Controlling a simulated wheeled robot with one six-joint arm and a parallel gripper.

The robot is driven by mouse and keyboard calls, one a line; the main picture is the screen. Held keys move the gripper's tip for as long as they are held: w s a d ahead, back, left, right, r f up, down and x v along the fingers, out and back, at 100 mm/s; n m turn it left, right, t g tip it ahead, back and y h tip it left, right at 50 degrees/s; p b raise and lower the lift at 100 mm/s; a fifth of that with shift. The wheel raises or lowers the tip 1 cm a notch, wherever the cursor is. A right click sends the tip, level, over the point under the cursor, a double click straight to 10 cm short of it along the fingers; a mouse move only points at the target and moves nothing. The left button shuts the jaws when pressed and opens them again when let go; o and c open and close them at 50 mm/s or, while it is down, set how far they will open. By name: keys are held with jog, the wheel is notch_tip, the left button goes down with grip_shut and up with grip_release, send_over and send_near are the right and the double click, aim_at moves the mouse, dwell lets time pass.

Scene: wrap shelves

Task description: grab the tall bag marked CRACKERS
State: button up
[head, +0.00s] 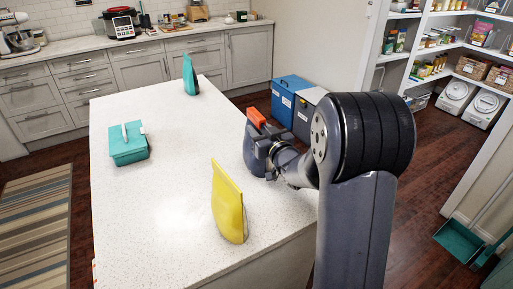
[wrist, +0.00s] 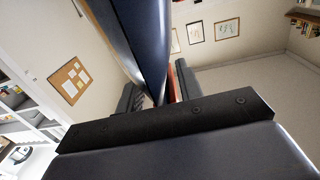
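A tall navy bag (head: 253,152) stands near the right edge of the white island, tapering toward its top. No lettering on it is readable, so I cannot tell if it is marked CRACKERS. My gripper (head: 262,136) is at its upper part. In the wrist view, the bag (wrist: 140,35) narrows to an edge between my two dark fingers (wrist: 158,98). The fingers stand apart on either side of it, with a gap toward the right finger. An orange-red part shows by the right finger and on my gripper in the head view.
On the island (head: 165,205), a yellow bag (head: 229,205) stands near the front. A teal handled box (head: 128,145) is at the left and a teal bag (head: 190,76) at the back. Blue and grey bins (head: 288,98) stand beyond the right edge. Stocked shelves are at the right.

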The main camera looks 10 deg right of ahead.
jog(key=shift+w, duration=0.3)
grip_shut()
dwell(0.6)
